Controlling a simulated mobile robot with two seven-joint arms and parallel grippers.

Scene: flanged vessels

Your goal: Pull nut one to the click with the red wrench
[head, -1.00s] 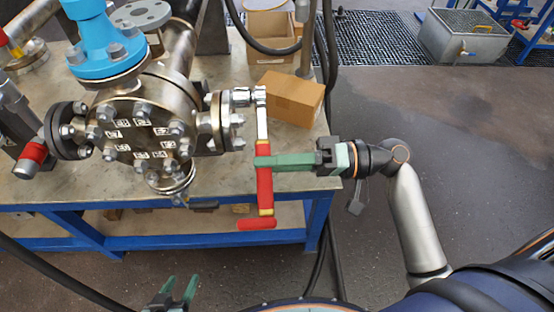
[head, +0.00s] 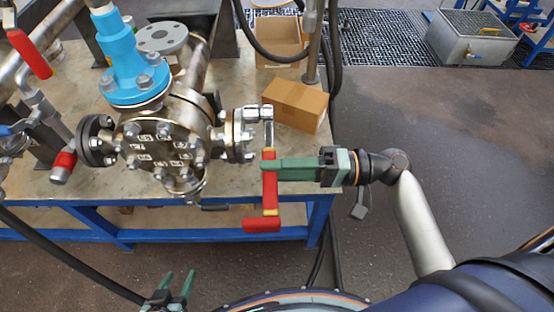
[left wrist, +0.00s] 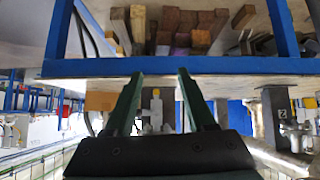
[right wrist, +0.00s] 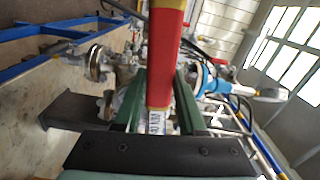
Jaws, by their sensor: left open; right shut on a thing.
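The red wrench (head: 270,192) hangs handle down at the front of the table, its metal head (head: 262,112) at the bolts of the vessel's right side flange (head: 235,136). My right gripper (head: 268,167) is shut on the wrench's red handle, which also shows between its fingers in the right wrist view (right wrist: 166,60). The vessel's front cover (head: 160,152) carries small white number labels, too small to read surely. I cannot tell which nut is nut one, nor how the socket sits on it. My left gripper (head: 180,284) is open and empty, low in front of the table.
A cardboard box (head: 294,105) stands on the table just right of the wrench head. A blue valve body (head: 128,60) rises above the vessel. The table's blue front rail (head: 130,235) runs below. The floor right of the table is clear around my right arm.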

